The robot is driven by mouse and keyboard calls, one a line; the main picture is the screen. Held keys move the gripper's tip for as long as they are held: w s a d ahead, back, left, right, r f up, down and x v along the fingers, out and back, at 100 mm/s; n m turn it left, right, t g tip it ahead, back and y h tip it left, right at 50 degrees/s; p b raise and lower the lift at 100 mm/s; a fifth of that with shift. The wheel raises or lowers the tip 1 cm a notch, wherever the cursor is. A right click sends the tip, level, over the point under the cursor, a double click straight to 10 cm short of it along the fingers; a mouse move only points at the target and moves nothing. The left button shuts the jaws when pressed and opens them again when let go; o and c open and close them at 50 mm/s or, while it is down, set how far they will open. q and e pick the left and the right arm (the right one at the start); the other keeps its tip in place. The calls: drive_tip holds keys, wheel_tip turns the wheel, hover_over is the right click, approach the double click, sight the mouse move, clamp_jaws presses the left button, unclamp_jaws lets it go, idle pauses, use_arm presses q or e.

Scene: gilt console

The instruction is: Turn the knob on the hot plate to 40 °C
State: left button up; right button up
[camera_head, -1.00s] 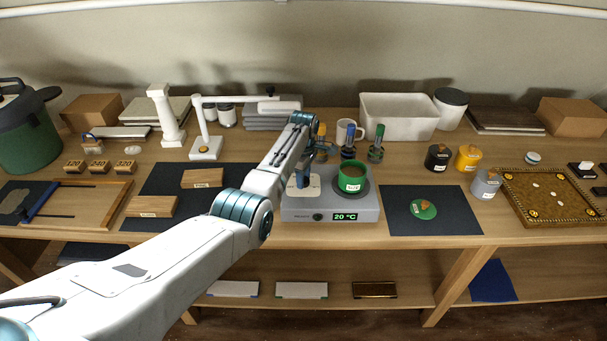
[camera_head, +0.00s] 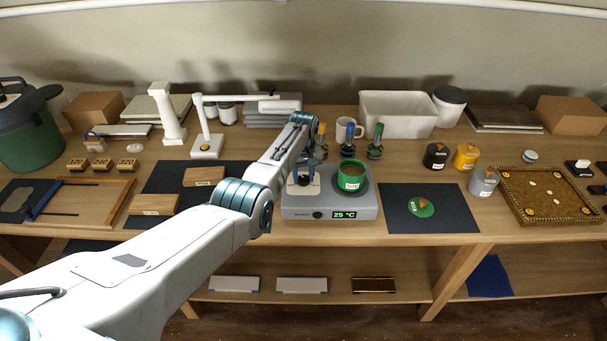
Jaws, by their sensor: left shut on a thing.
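The grey hot plate (camera_head: 287,211) stands on the bench in the middle, its green display (camera_head: 345,215) reading 25 °C. A green pot (camera_head: 351,178) with a white label stands on its round heating disc. A pale dial panel (camera_head: 303,188) shows on the left of its top. My left gripper (camera_head: 304,178) reaches down over this panel, shut on the knob, which the fingers mostly hide. A dark round button (camera_head: 318,215) is on the front face beside the display. My right gripper is not in view.
Several colour-handled tools (camera_head: 376,142) and a mug (camera_head: 347,129) stand just behind the hot plate. A dark mat (camera_head: 456,207) with a green lid (camera_head: 421,207) lies to the right. A white lamp-like stand (camera_head: 206,146) stands behind on the left.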

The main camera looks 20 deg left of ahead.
use_arm(q)
drive_tip(key=m, duration=0.6)
drive_tip(key=shift+w+r+m+p, duration=0.15)
drive_tip(key=shift+r+m+p, duration=0.05)
drive_tip(key=shift+m+p, duration=0.1)
drive_tip(key=m, duration=0.5)
drive_tip(key=shift+m, duration=0.4)
drive_tip(key=o, duration=0.8)
drive_tip(key=shift+o, duration=1)
